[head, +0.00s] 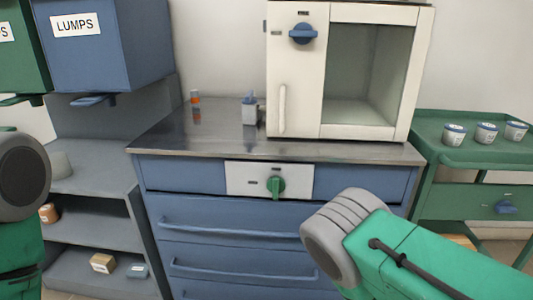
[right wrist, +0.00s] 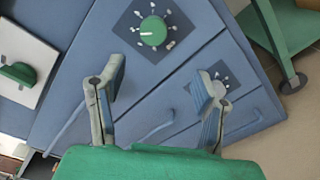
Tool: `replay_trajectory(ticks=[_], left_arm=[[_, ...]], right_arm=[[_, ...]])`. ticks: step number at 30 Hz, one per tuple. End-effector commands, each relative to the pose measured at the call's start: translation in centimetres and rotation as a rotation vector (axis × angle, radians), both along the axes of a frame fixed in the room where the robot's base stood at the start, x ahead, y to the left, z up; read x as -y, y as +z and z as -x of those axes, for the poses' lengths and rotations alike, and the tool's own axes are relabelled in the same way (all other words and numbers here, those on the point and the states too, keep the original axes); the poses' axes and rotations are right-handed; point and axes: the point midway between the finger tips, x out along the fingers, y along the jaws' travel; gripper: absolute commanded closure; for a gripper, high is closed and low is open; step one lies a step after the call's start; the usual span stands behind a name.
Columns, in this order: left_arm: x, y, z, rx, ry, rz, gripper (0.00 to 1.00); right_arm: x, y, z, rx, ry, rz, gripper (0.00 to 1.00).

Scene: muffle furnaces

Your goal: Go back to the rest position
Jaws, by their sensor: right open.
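My right gripper (right wrist: 161,76) shows in the right wrist view with its two fingers spread wide and nothing between them. Behind it are the blue cabinet's side panels with a green dial (right wrist: 153,30) and a smaller dial (right wrist: 221,80); the fingers appear apart from them, though depth is hard to judge. In the head view my right forearm comes in from the lower right, in front of the blue drawer cabinet (head: 235,250), and its gripper is out of frame. Part of my left arm shows at the left edge; its gripper is out of frame.
A white furnace (head: 296,85) with an empty open chamber stands on the metal counter (head: 190,142). A green cart (head: 470,160) with several white tubs is at right. Grey shelves (head: 95,185) and a blue LUMPS bin (head: 105,50) are at left.

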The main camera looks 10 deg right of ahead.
Motion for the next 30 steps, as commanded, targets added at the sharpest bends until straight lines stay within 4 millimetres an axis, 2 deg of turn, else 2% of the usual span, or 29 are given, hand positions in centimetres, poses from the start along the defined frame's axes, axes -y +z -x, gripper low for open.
replay_trajectory(ticks=[2, 5, 8, 12, 15, 18, 21, 24, 30], left_arm=[[0.0, 1.1, 0.0, 0.000, 0.000, 0.000, 1.00], [0.0, 2.9, 0.0, 0.000, 0.000, 0.000, 1.00], [0.0, 5.0, 0.0, 0.000, 0.000, 0.000, 1.00], [0.0, 7.7, 0.0, 0.000, 0.000, 0.000, 1.00], [0.0, 9.2, 0.0, 0.000, 0.000, 0.000, 1.00], [0.0, 10.2, 0.0, 0.000, 0.000, 0.000, 1.00], [0.0, 10.8, 0.0, 0.000, 0.000, 0.000, 1.00], [0.0, 10.9, 0.0, 0.000, 0.000, 0.000, 1.00], [0.0, 10.8, 0.0, -0.001, 0.000, 0.000, 1.00]], right_arm=[[0.9, 0.1, 0.8, -0.054, -0.040, -0.110, 0.42], [2.2, -0.5, 3.3, -0.174, -0.147, -0.370, 0.42], [2.6, -1.2, 7.5, -0.312, -0.332, -0.705, 0.42], [0.5, -1.1, 14.7, -0.474, -0.671, -1.141, 0.42], [-1.9, 0.1, 19.8, -0.559, -0.926, -1.365, 0.42], [-4.1, 1.7, 23.7, -0.616, -1.143, -1.502, 0.42], [-5.6, 2.9, 26.2, -0.647, -1.290, -1.571, 0.42], [-6.3, 3.4, 27.4, -0.660, -1.361, -1.594, 0.42], [-6.4, 3.4, 27.6, -0.660, -1.378, -1.600, 0.42]])
